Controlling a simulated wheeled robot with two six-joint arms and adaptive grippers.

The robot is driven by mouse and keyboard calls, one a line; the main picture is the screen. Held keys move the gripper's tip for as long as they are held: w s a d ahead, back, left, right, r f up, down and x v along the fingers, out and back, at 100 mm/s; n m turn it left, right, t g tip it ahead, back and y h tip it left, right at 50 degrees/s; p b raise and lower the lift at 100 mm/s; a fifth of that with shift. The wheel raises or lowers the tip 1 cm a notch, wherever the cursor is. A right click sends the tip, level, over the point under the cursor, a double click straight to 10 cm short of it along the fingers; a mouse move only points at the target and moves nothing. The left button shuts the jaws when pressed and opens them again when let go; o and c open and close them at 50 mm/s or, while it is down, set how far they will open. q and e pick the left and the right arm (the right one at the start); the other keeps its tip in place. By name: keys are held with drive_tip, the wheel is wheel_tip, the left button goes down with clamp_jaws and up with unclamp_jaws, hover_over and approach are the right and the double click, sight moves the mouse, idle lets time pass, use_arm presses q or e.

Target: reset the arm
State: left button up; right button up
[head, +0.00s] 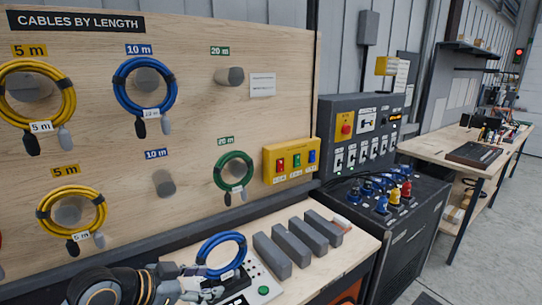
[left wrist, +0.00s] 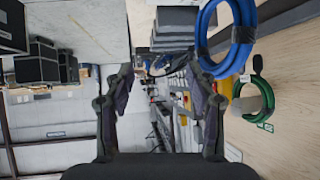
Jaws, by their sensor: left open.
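My left gripper (head: 203,284) is low in the head view, over the bench's near left part. In the left wrist view its two fingers (left wrist: 160,75) stand wide apart with nothing between them. A blue cable coil (head: 205,246) with a white tag is just beyond the gripper in the head view. In the left wrist view this coil (left wrist: 236,58) is at the upper right, outside the right-hand finger; I cannot tell whether they touch. My right gripper is not in view.
A pegboard (head: 115,165) holds yellow, blue and green coils; a 10 m peg (head: 164,183) and a 20 m peg (head: 229,76) are bare. Grey blocks (head: 290,240) and a button panel (head: 264,290) are on the bench. A dark cabinet (head: 400,245) stands right.

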use_arm(q)
drive_tip(key=s+a+f+n+g+y, duration=0.2)
drive_tip(key=s+a+f+n+y, duration=0.25)
drive_tip(key=s+f, duration=0.55)
drive_tip(key=s+a+f+n+g+y, duration=0.3)
drive_tip(key=s+a+f+n+y, duration=0.15)
drive_tip(key=s+f, duration=0.65)
wheel_tip(320, 180, down, 26)
drive_tip(key=a, duration=0.3)
drive_tip(key=s+f+g, duration=0.1)
drive_tip(key=s+f, duration=1.5)
drive_tip(key=s, duration=0.2)
drive_tip(key=shift+s+a+f+g+h, duration=0.25)
drive_tip(key=shift+s+a+g+h, duration=0.05)
drive_tip(key=shift+a+g, duration=0.1)
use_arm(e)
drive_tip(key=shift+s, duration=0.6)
